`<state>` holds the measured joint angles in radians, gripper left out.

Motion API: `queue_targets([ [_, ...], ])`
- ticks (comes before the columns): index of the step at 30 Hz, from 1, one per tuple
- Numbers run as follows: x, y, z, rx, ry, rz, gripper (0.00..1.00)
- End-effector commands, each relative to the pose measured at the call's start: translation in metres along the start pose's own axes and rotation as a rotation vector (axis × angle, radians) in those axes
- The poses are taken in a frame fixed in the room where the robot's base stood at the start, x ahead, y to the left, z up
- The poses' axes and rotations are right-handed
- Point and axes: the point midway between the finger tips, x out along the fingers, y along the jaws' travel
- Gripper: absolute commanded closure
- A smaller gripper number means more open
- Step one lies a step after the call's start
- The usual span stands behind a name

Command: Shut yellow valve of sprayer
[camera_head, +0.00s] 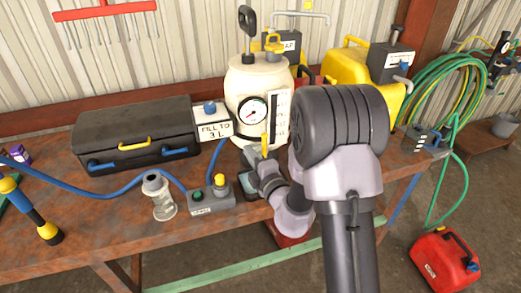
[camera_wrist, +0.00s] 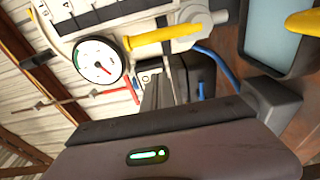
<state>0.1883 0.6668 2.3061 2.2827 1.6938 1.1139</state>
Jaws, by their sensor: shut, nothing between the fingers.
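The sprayer is a cream tank (camera_head: 250,88) with a round white gauge (camera_head: 253,112), standing on the bench. Its yellow valve lever (camera_head: 265,141) stands upright low on the tank front in the head view. In the wrist view the yellow lever (camera_wrist: 165,36) lies across the top, joined to a grey valve body (camera_wrist: 194,30), beside the gauge (camera_wrist: 99,61). My gripper (camera_wrist: 157,88) is shut and empty, its fingertips close to the lever with a visible gap in the wrist view. In the head view my arm hides part of the tank's lower right and the valve area.
A yellow container (camera_head: 352,63) stands behind my arm.

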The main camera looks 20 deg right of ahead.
Motion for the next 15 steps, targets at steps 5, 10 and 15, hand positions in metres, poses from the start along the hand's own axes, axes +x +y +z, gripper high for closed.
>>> queue_targets([
  [5, 0.018, -0.003, 0.014, -0.001, -0.005, 0.002, 1.0],
  [10, 0.01, -0.002, 0.033, -0.001, -0.002, 0.001, 1.0],
  [15, 0.008, 0.0, 0.038, -0.001, 0.0, 0.0, 1.0],
])
